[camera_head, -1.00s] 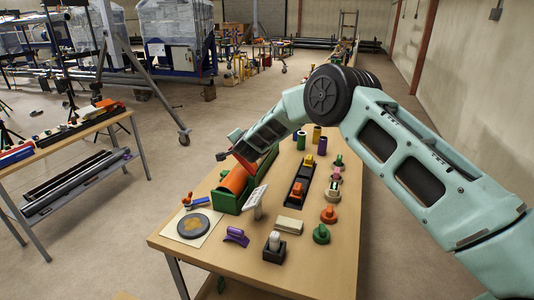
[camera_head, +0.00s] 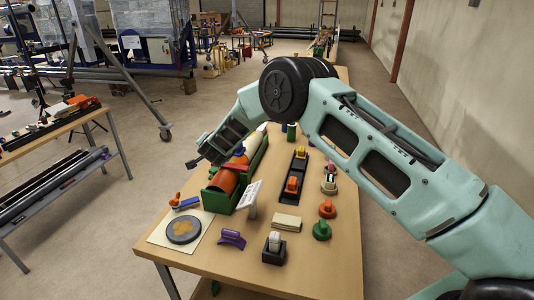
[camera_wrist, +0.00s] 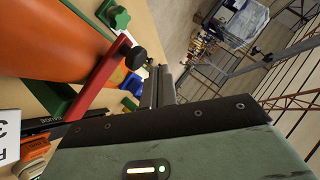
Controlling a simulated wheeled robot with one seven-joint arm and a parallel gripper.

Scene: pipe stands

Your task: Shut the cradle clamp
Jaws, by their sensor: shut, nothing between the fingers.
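The cradle (camera_head: 246,185) is a green trough on the table with an orange pipe (camera_head: 222,181) lying in it. The clamp (camera_head: 237,168) is a red bar lying low across the top of the pipe. Whether the bar is fully seated is unclear. My gripper (camera_head: 192,164) is shut and empty, left of the clamp; it also shows in the wrist view (camera_wrist: 160,82), beside the knob and apart from it.
A white sign (camera_head: 249,196) stands at the cradle's near end. A grey disc (camera_head: 184,229), a purple piece (camera_head: 232,238) and a black-based block (camera_head: 274,248) lie at the front. A black rail (camera_head: 294,178) with coloured pieces is on the right.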

